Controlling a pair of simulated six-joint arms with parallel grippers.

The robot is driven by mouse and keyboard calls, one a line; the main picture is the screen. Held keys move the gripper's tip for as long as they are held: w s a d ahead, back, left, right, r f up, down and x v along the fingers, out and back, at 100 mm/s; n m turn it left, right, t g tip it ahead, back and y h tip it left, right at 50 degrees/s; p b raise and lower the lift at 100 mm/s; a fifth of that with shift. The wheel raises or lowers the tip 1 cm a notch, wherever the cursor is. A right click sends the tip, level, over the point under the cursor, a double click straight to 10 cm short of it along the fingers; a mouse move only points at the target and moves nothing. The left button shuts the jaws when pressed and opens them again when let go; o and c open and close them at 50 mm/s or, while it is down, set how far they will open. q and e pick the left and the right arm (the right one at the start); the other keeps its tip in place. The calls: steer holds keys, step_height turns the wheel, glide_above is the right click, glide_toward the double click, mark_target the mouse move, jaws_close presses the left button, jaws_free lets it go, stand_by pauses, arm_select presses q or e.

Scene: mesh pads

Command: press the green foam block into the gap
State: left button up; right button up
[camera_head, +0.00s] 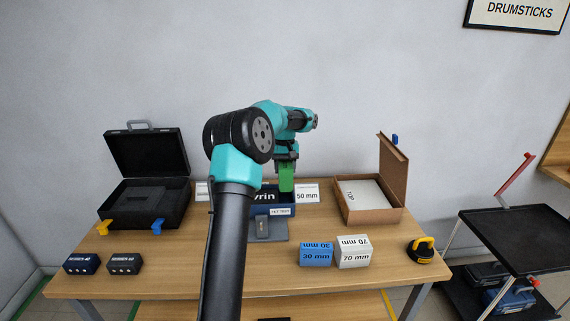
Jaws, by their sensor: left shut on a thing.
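The green foam block (286,178) is held upright in my left gripper (286,163), which is shut on its top end. The block hangs above a dark blue box (262,209) near the back middle of the table, its lower end at the box's top edge in the picture. I cannot tell whether it touches the box or sits in a gap there. My left arm hides the left part of the box. My right gripper is not in view.
An open black case (172,212) stands at the left and an open cardboard box (368,215) at the right. A blue 30 mm block (316,257) and a white 70 mm block (353,257) lie in front. Two dark boxes (125,266) sit front left. The table's front middle is partly clear.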

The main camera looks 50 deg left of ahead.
mark_target(285, 188)
arm_select(q)
steer(key=shift+f, duration=1.65)
steer(key=shift+f, duration=2.95)
stand_by(0.4)
steer(key=o, duration=1.1)
steer(key=shift+c, duration=0.2)
steer(key=r, duration=0.5)
steer(key=w+a+r, duration=0.1)
steer(key=r, duration=1.1)
steer(key=shift+w+a+r, duration=0.1)
steer(key=shift+w+a, duration=0.15)
steer(key=shift+a, duration=0.1)
